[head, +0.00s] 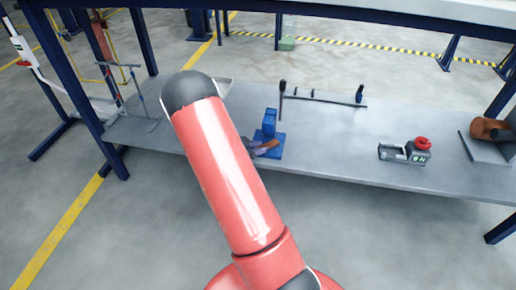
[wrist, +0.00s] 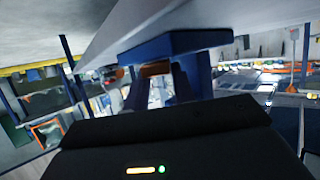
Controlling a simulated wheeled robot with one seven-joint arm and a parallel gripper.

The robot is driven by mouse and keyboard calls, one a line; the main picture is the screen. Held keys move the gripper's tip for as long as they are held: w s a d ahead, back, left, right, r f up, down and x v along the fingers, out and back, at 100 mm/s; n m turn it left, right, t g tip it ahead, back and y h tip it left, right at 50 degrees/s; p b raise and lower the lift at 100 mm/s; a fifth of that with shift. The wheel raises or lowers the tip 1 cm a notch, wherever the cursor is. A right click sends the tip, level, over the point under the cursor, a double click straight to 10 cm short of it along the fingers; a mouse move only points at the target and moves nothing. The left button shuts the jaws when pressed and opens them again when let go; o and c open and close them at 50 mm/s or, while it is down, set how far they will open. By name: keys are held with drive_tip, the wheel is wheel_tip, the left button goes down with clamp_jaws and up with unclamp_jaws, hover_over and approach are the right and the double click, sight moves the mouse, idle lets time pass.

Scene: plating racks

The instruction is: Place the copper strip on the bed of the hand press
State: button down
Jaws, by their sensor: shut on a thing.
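The blue hand press (head: 269,122) stands on the grey bench in the head view, with a flat blue base. The copper strip (head: 267,147) shows as a brown-orange piece at the front left of that base. My gripper (head: 254,147) is at the strip's left, partly hidden by my red arm. In the wrist view the two dark fingers of my gripper (wrist: 158,88) are shut on the copper strip (wrist: 155,69). The blue press (wrist: 180,45) fills the space just beyond the strip. I cannot tell whether the strip touches the bed.
A rail with dark upright posts (head: 322,97) lies behind and right of the press. A grey box with a red knob (head: 408,152) and a brown cylinder on a plate (head: 490,129) stand farther right. A thin stand (head: 151,100) is at the left. The bench (head: 330,150) is clear between.

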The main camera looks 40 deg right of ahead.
drive_tip(key=c, duration=1.6)
unclamp_jaws()
drive_tip(key=shift+f, duration=0.15)
drive_tip(key=o, duration=0.4)
drive_tip(key=shift+o, duration=0.2)
